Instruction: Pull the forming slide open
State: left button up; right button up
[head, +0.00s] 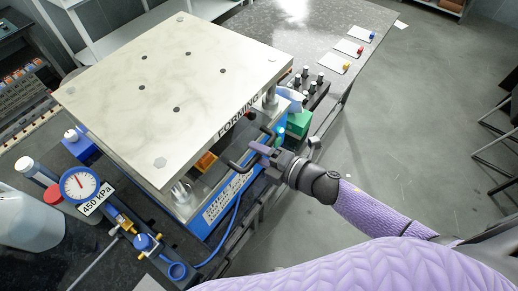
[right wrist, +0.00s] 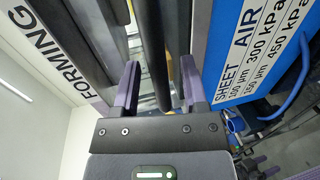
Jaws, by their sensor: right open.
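The forming press (head: 180,85) stands on the bench, with a broad pale top plate marked FORMING. A black bar handle (head: 236,166) sticks out of its front, below the plate; this looks like the slide's handle. My right gripper (head: 264,150) is at the handle. In the right wrist view my right gripper (right wrist: 160,70) has its two fingers apart, and the black bar (right wrist: 153,45) runs between them in the picture. The fingers do not visibly press on it. How far the slide is out is hard to tell under the plate. My left gripper is out of view.
A gauge (head: 80,184) with a 450 kPa label and a blue valve (head: 147,243) stand at the left front. A blue hose (head: 228,232) hangs along the press front. A green box (head: 298,123) is right of the press. The floor (head: 400,150) at right is clear.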

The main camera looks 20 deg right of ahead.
jog(key=shift+w+a, duration=0.15)
jog(key=shift+a, duration=0.05)
jog(key=shift+c, duration=0.3)
grip_shut()
dwell(1.1)
